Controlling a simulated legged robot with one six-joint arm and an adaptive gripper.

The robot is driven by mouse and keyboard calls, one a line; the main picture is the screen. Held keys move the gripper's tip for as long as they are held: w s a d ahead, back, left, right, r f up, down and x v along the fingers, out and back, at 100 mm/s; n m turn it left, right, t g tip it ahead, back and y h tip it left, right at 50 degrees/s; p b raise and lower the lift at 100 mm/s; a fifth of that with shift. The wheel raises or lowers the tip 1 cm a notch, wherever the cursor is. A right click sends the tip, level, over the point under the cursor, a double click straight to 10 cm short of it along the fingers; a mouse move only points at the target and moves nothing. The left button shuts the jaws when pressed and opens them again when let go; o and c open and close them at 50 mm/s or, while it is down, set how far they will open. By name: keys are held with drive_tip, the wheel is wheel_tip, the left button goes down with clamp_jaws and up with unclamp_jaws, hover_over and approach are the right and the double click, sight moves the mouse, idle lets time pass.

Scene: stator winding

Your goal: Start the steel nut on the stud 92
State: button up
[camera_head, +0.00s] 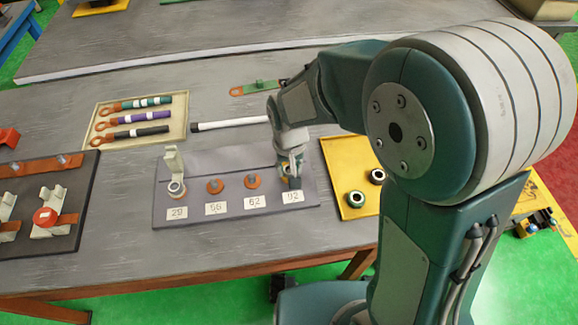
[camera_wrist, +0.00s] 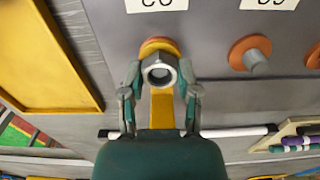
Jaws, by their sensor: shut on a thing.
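My gripper (camera_head: 290,160) is at the right end of the grey terminal board, over the stud marked 92 (camera_head: 291,184). In the wrist view my gripper (camera_wrist: 160,82) has its two fingers closed on the steel nut (camera_wrist: 160,70), a bright ring with an open hole. An orange-yellow round base (camera_wrist: 155,44) shows just behind the nut. The stud's tip is hidden there, and I cannot tell whether the nut touches the stud. The label plate 92 (camera_head: 293,196) lies in front of the stud.
The grey board (camera_head: 230,206) also bears studs 62 (camera_head: 252,182) and 56 (camera_head: 215,186), and a pale upright piece (camera_head: 173,165) at 29. A white rod (camera_head: 230,124) lies behind.

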drive_tip(key=shift+s+f, duration=0.1)
drive_tip(key=m, duration=0.6)
drive_tip(key=shift+d, duration=0.1)
drive_tip(key=o, duration=1.1)
drive_tip(key=shift+r, duration=3.55)
